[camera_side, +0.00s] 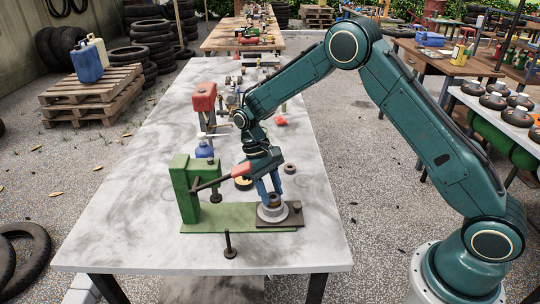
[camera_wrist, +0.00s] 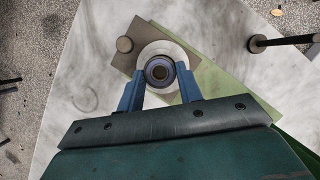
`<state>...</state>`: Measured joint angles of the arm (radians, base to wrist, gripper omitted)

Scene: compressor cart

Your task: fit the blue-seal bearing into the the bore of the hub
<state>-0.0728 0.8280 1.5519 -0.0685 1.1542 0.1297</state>
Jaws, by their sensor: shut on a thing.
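My gripper (camera_wrist: 160,80) points down over the hub, its two blue fingers shut on the sides of the blue-seal bearing (camera_wrist: 160,71). The bearing shows a dark outer ring, a bluish-grey face and a brownish centre. The hub (camera_side: 270,216) is a pale, round, flanged part on a brown plate at the right end of the green press base. In the wrist view the hub (camera_wrist: 161,47) shows as a pale ring behind the bearing, which covers its bore. In the side view the bearing sits at the hub's top between the fingertips; I cannot tell whether it has entered the bore.
The green press (camera_side: 185,190) with its red-gripped lever (camera_side: 236,172) stands just left of my gripper. A short dark post (camera_wrist: 124,44) is on the plate beside the hub. A dark ring (camera_side: 290,168) lies behind. The tabletop (camera_side: 315,235) right of the plate is clear.

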